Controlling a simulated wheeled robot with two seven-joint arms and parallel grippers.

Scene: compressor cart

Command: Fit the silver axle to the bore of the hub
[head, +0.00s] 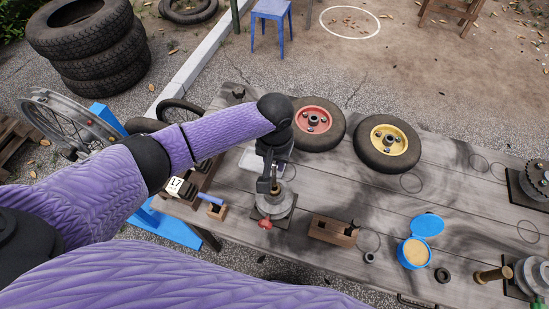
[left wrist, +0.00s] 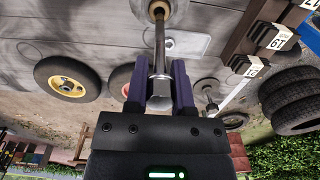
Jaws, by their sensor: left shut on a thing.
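The silver axle (left wrist: 160,50) is held between the two fingers of my left gripper (left wrist: 159,88), which also shows in the head view (head: 267,184). The axle has a wide hexagonal end near the gripper and a thin shank pointing away from it. In the left wrist view the shank's far end meets the tan-ringed bore of the hub (left wrist: 157,8); I cannot tell how deep it sits. In the head view the grey hub (head: 275,207) stands on a dark plate under my left gripper, with a red knob (head: 265,224) at its front. My right gripper is not in view.
On the wooden table (head: 345,190) a red wheel (head: 313,113) and a yellow wheel (head: 390,140) lie behind. A wooden block (head: 333,231) and a blue tub (head: 414,252) are to the right. A small wooden holder with a blue piece (head: 212,204) is left of the hub.

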